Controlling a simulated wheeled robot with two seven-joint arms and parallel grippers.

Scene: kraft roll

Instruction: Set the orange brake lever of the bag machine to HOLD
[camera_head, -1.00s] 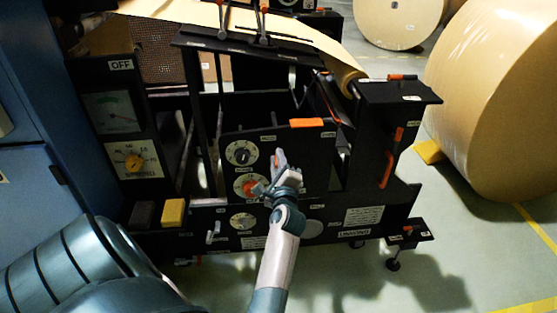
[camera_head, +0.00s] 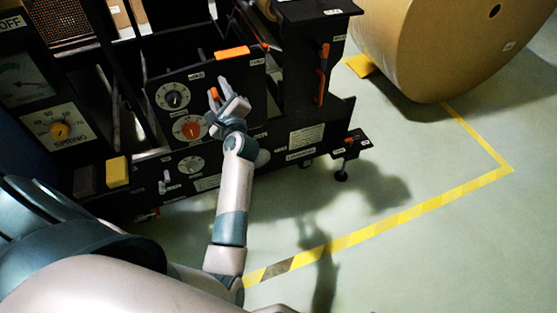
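The black bag machine (camera_head: 226,75) stands ahead with a panel of dials. Several of its parts are orange: a flat bar (camera_head: 232,52) on the panel's top edge, an upright handle (camera_head: 322,72) on the right post, a red-orange knob (camera_head: 188,127), and a small orange-tipped piece (camera_head: 214,94) beside my fingertips. The labels are too small to read, so I cannot tell which is the brake lever or where HOLD is. My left gripper (camera_head: 229,96) is in front of the panel, right of the knob, fingers apart. Contact with the orange tip is unclear. My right gripper is out of view.
A big brown paper roll (camera_head: 440,50) stands at the right, with a yellow wedge (camera_head: 361,65) beside it. A small black stand (camera_head: 350,146) juts out at the machine's lower right. A yellow block (camera_head: 117,171) is at left. Taped floor at right is clear.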

